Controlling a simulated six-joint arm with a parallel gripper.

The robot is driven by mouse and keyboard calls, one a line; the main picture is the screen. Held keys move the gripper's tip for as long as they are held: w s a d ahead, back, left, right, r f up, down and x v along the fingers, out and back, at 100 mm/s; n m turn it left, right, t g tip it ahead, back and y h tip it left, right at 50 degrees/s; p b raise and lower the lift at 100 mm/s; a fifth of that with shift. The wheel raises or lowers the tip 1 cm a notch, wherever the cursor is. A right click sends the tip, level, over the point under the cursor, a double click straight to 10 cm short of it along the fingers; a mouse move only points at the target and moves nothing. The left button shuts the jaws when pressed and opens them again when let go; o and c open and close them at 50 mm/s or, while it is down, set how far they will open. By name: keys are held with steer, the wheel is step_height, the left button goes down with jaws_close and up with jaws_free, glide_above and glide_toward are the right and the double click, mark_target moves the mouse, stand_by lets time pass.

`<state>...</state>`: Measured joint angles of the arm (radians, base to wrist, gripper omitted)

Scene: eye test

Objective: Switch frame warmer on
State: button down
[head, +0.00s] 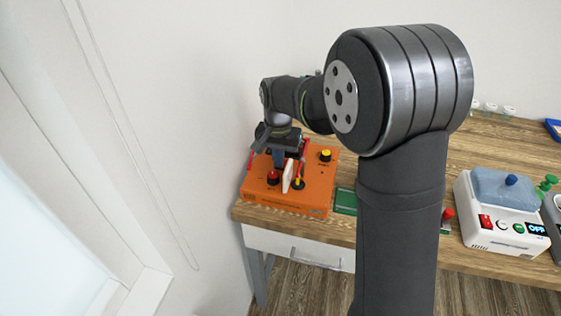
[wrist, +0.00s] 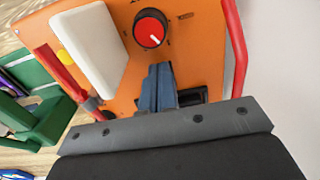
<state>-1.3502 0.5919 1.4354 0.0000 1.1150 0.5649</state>
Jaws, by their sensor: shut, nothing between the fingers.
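An orange box (head: 310,199) with controls on its top stands at the table's left end; it also fills much of the wrist view (wrist: 205,55). I cannot tell from any readable label whether it is the frame warmer. Its red knob (wrist: 150,28) has a white pointer line and lies just beyond my fingertips. A black recessed part (wrist: 190,96), possibly a switch, lies beside and partly behind my fingers. My gripper (wrist: 160,68) has blue fingers, shut and empty, pointing down close over the box top (head: 278,163). Contact cannot be told.
A white block (wrist: 88,45) stands on the box, left of the fingers in the wrist view. Red side bars (wrist: 236,45) flank the gripper. A white device (head: 500,228) with a red switch and an "OFF" display stands right. My arm hides mid-table.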

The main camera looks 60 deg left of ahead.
steer(key=shift+f, duration=0.25)
steer(key=shift+r, duration=0.1)
step_height(320, 180, up, 7)
stand_by(0.8)
step_height(320, 180, down, 7)
steer(key=shift+f, duration=0.1)
stand_by(0.6)
steer(key=shift+r, duration=0.2)
